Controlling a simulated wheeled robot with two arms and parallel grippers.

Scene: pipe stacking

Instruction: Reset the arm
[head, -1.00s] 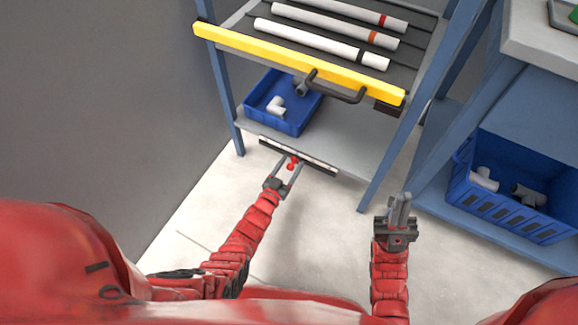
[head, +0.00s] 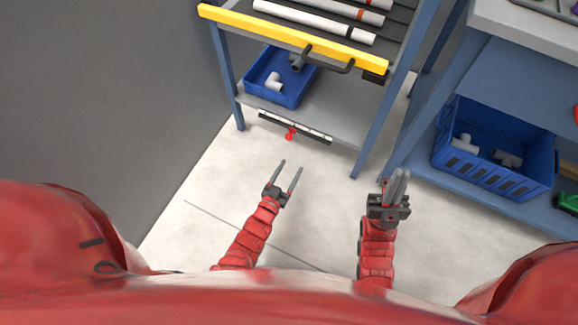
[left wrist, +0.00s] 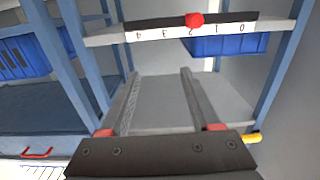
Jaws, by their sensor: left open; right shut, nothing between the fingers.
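My left gripper (head: 288,177) is open and empty over the pale floor, in front of the shelf rack. It also shows in the left wrist view (left wrist: 158,98), with its two fingers apart and nothing between them. My right gripper (head: 397,183) is shut and empty, to the right of the left one, near a blue leg of the rack. A numbered strip (head: 312,132) with a red knob (head: 291,133) is on the front edge of the lower shelf. The strip (left wrist: 180,33) is ahead of the fingers in the left wrist view.
White pipes (head: 315,20) with coloured bands lie on the upper shelf behind a yellow bar (head: 290,38). A blue bin (head: 262,92) with fittings sits on the lower shelf. Another blue bin (head: 478,172) is at the right. The floor (head: 225,200) is clear.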

